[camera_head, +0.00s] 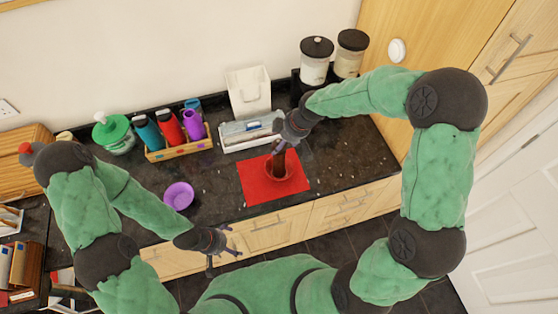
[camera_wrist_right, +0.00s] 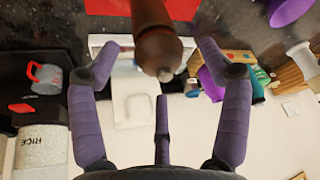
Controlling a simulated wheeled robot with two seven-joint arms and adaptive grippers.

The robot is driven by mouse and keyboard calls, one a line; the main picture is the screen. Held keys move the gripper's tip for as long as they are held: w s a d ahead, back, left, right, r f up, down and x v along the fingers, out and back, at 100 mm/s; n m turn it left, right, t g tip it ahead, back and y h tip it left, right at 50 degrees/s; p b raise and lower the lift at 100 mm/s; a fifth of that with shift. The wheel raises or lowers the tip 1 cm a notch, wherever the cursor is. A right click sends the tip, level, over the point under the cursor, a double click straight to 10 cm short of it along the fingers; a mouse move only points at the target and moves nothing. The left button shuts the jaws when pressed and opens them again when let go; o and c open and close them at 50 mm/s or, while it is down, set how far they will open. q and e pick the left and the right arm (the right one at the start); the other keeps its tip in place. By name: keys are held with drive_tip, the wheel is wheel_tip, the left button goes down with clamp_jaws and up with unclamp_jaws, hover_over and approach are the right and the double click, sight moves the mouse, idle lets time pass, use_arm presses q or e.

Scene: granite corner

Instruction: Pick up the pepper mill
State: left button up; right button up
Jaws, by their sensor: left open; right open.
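The pepper mill (camera_head: 279,163) is dark brown and stands on a red mat (camera_head: 258,190) on the counter; my right gripper partly covers it in the head view. In the right wrist view the pepper mill (camera_wrist_right: 157,42) shows its rounded brown end with a small metal tip, pointing toward the camera. My right gripper (camera_head: 290,137) is open just above and behind the mill. In the wrist view its purple fingers (camera_wrist_right: 160,55) are spread to either side of the mill, apart from it. My left gripper (camera_head: 226,242) is open and empty in front of the counter's edge.
A purple bowl (camera_head: 179,195) sits left of the mat. Behind are a wooden box (camera_head: 182,149) of bottles, a white tray (camera_head: 235,143), a white holder (camera_head: 248,90) and lidded canisters (camera_head: 316,62). Dark counter is free right of the mat.

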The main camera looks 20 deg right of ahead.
sight(279, 161)
drive_tip(key=shift+x, duration=1.5)
clamp_jaws()
drive_tip(key=shift+r, duration=0.15)
